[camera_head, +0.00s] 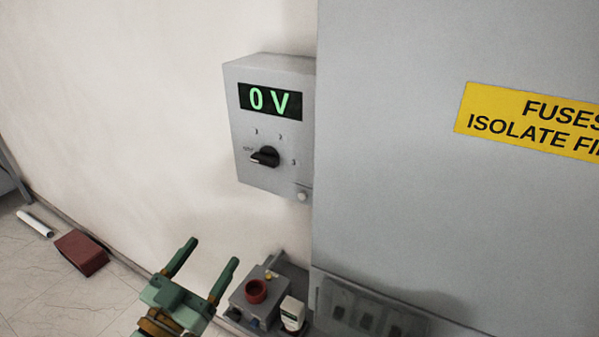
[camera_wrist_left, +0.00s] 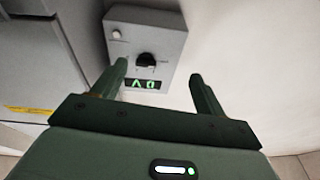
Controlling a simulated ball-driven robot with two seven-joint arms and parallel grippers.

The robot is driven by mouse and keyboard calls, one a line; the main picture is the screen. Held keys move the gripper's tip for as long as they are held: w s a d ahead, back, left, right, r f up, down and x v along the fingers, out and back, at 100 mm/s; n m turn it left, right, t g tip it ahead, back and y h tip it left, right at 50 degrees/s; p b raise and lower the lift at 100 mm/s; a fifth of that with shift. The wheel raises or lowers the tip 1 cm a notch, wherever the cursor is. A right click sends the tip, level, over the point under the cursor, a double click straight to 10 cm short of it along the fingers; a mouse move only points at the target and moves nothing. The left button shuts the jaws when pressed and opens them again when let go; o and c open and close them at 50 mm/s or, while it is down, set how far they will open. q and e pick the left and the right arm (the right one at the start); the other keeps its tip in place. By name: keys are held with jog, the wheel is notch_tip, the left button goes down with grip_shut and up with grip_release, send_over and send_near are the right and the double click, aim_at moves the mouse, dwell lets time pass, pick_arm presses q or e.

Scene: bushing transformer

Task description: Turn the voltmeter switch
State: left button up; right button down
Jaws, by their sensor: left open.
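The voltmeter (camera_head: 270,180) is a grey box on the wall with a green display (camera_head: 270,101) reading 0 V. Its black rotary switch (camera_head: 265,156) sits below the display among marked positions, with its pointer toward the left mark. My left gripper (camera_head: 208,252) is open and empty, below and left of the voltmeter, apart from it. In the left wrist view the voltmeter (camera_wrist_left: 170,40) appears upside down beyond the open fingers (camera_wrist_left: 158,83), and the switch (camera_wrist_left: 147,60) shows between and beyond them. My right gripper is not in view.
A large grey cabinet (camera_head: 400,180) with a yellow sign (camera_head: 530,120) stands right of the voltmeter. Below are a grey box with a red round part (camera_head: 256,291) and a small white device (camera_head: 292,313). A dark red block (camera_head: 81,252) and white tube (camera_head: 35,223) lie on the floor.

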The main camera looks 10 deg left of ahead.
pick_arm(q)
notch_tip(320, 180, up, 5)
jog(key=d+t+h, duration=0.1)
jog(key=d+h, duration=0.1)
jog(key=p, duration=0.3)
send_near(262, 164)
jog(key=x, duration=0.8)
jog(key=shift+w+d+r, duration=0.15)
jog(key=shift+w, duration=0.15)
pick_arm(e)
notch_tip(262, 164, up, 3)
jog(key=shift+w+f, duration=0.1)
pick_arm(q)
jog(key=c, duration=1)
